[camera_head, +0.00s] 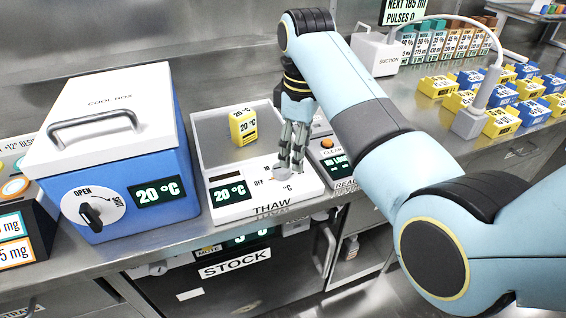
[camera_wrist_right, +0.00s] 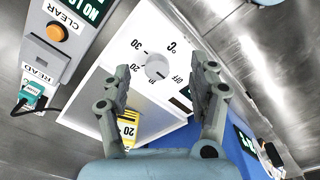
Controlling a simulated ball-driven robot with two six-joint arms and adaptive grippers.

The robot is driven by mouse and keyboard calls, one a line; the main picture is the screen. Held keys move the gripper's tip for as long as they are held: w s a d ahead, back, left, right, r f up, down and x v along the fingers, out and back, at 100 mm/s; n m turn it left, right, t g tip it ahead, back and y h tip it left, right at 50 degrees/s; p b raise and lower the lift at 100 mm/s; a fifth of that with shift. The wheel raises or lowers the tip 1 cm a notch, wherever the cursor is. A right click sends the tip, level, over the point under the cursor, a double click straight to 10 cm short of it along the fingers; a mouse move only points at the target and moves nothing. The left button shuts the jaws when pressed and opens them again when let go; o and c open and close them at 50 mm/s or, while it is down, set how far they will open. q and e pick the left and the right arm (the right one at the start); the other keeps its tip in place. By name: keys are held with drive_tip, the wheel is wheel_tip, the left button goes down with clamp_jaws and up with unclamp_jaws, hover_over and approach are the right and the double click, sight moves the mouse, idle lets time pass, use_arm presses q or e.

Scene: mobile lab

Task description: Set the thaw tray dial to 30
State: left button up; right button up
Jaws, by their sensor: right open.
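The thaw tray (camera_head: 215,149) stands on the metal counter, with the word THAW on its front edge and a display (camera_head: 229,193) that reads 20 °C. Its round white dial shows in the right wrist view (camera_wrist_right: 157,67), with marks OFF, 10, 20 and 30 around it; I cannot make out where it points. My right gripper (camera_head: 289,163) is open and points down over the dial. In the right wrist view its fingers (camera_wrist_right: 163,70) lie on either side of the dial, apparently without touching it. In the head view the fingers partly hide the dial and its marks. My left gripper is not in view.
A yellow box (camera_head: 242,126) sits in the tray. A blue cool box (camera_head: 140,165) with a handle and its own knob stands close at left. A reader with an orange button (camera_head: 327,143) stands close at right. Yellow and blue boxes (camera_head: 500,122) fill the right counter.

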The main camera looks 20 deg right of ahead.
sight(281, 172)
drive_tip(key=w+a+r+n, duration=0.2)
drive_tip(key=w+a+r, duration=0.1)
drive_tip(key=r, duration=0.1)
drive_tip(key=f, duration=0.7)
drive_tip(key=f+b, duration=0.1)
drive_tip(key=f, duration=0.3)
drive_tip(key=shift+w+d, duration=0.2)
drive_tip(key=shift+w, duration=0.05)
drive_tip(key=c, duration=1.2)
drive_tip(key=shift+o, duration=0.2)
